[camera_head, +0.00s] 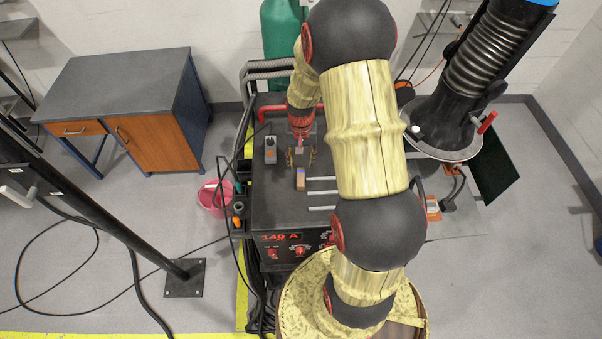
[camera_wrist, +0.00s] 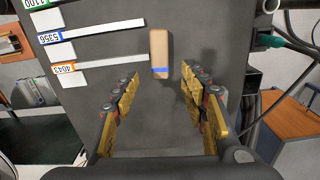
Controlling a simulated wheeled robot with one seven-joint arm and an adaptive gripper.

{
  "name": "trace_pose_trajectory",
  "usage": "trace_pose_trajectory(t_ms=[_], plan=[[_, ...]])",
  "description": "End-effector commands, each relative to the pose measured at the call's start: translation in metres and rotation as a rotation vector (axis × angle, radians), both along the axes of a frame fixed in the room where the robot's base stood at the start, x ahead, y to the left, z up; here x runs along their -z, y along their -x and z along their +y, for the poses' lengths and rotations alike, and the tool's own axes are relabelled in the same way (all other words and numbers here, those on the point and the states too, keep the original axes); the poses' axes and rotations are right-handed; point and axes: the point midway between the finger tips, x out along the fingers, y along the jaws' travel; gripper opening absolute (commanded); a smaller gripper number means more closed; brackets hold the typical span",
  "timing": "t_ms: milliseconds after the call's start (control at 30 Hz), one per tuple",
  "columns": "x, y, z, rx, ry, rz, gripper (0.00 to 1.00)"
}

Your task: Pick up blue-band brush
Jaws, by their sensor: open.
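The blue-band brush (camera_wrist: 160,45) is a wooden block with a blue band across its lower end in the wrist view. It lies flat on the dark top of the welding cart (camera_wrist: 110,70). It also shows as a small tan block (camera_head: 301,182) in the head view. My gripper (camera_wrist: 159,84) is open and empty. Its two yellow fingers are spread to the left and right, and the brush lies just beyond their tips, roughly centred between them. In the head view my gripper (camera_head: 302,157) is behind the brush, on its far side. The exact height gap cannot be told.
White strips with labels (camera_wrist: 98,31) lie left of the brush in the wrist view. A dark and orange item (camera_head: 270,150) stands left of my gripper in the head view. A red bucket (camera_head: 212,200) and cables are beside the cart. A green cylinder (camera_head: 281,30) stands behind.

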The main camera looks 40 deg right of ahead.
Motion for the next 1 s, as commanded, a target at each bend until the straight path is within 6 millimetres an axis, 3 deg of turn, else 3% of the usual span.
trace_pose_trajectory(t_ms=[633, 1000], plan=[[0.071, 0.005, 0.004, 0.003, -0.002, 0.004, 0.44], [0.079, 0.005, 0.004, 0.002, -0.001, 0.003, 0.42]])
